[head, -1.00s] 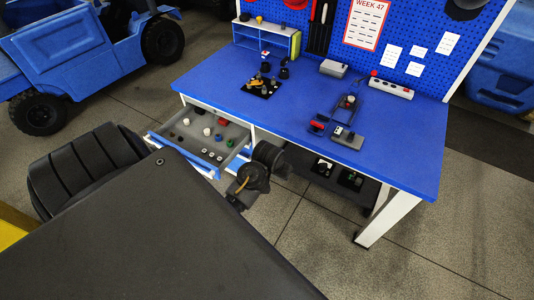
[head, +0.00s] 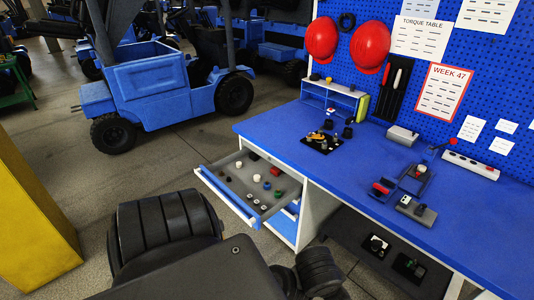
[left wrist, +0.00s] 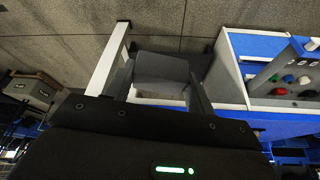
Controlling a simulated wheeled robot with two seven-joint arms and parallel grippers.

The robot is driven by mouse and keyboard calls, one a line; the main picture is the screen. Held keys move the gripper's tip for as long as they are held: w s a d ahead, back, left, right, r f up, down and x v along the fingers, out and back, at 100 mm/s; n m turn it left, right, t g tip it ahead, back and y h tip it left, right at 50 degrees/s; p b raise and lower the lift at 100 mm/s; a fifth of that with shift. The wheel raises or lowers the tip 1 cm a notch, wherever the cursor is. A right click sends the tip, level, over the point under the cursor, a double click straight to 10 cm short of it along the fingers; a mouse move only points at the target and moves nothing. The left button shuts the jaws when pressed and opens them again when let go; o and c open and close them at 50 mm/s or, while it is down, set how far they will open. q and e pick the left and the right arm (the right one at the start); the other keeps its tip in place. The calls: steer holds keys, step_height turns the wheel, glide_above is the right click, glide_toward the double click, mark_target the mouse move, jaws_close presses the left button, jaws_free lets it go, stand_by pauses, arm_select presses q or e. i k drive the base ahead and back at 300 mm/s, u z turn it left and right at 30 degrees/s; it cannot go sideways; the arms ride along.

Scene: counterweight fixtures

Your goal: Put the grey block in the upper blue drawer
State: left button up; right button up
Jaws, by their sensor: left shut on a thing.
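The upper blue drawer (head: 228,197) is pulled out at the left end of the blue workbench and holds several small coloured and dark parts on its grey floor. It also shows at the right of the left wrist view (left wrist: 245,82), with red, green and white parts inside. My left gripper (left wrist: 158,92) is shut on the grey block (left wrist: 162,68), which sits between its two fingers. In that view the block appears to the left of the drawer, outside it. The head view does not show the left gripper or the block. My right gripper is in neither view.
The workbench top (head: 300,153) carries a black tray of parts (head: 321,142), a grey box (head: 403,135) and a dark fixture (head: 416,209). A lower blue drawer front (head: 282,227) is below the open one. A yellow post (head: 35,205) stands at the left.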

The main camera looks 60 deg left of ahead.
mark_target(236, 190)
steer(key=z, duration=1.65)
steer(key=k, duration=2.35)
steer(key=u, duration=1.45)
